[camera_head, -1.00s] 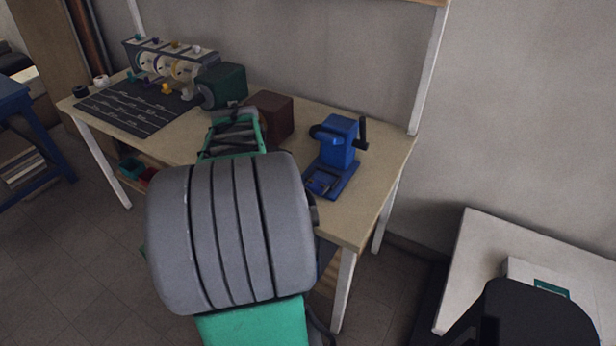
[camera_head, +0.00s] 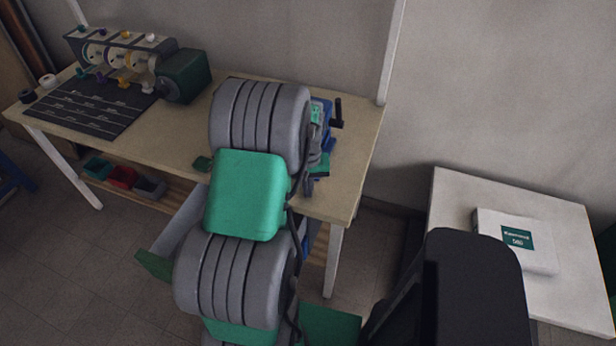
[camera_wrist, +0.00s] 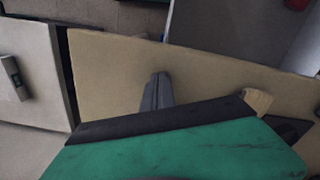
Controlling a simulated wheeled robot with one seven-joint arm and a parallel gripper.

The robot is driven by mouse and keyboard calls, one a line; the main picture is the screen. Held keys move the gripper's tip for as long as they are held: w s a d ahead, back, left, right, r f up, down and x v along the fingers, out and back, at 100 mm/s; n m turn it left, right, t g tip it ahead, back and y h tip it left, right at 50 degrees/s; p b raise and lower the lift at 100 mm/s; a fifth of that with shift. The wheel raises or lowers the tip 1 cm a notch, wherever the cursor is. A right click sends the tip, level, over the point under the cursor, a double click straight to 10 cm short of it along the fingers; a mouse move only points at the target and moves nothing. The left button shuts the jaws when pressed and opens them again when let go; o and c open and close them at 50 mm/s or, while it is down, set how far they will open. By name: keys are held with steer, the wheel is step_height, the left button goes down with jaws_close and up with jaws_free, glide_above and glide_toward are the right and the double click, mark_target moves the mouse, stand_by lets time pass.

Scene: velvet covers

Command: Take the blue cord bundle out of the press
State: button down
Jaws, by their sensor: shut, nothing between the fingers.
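The blue press (camera_head: 320,108) stands on the workbench near its right end, with a black crank handle (camera_head: 337,112) on its right side. My arm and gripper cover much of it. I cannot make out the blue cord bundle in either current view. My gripper (camera_head: 310,184) is at the front of the press, pointing down over the bench; whether it touches the press I cannot tell. In the wrist view the grey fingers (camera_wrist: 158,78) are together over the beige bench top, with nothing seen between them.
The workbench (camera_head: 170,135) carries a dark mat (camera_head: 90,105), a spool rack (camera_head: 115,60) and a dark green machine (camera_head: 185,75) at left. Small bins (camera_head: 122,177) sit on the lower shelf. A white table (camera_head: 570,215) with a labelled white box (camera_head: 490,222) stands at right.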

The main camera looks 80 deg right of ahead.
steer(key=d, duration=0.1)
steer(key=w+d, duration=0.1)
steer(key=d, duration=0.1)
steer(key=shift+d+r, duration=0.1)
steer(key=shift+r, duration=0.1)
steer(key=shift+d, duration=0.1)
steer(key=shift+w+d+f+b, duration=0.15)
steer(key=shift+d+b, duration=0.1)
steer(key=shift+d, duration=0.2)
steer(key=shift+w+d+b, duration=0.15)
steer(key=shift+d+b, duration=0.05)
steer(key=shift+d, duration=0.2)
steer(key=shift+d+r, duration=0.1)
steer(key=shift+r, duration=0.1)
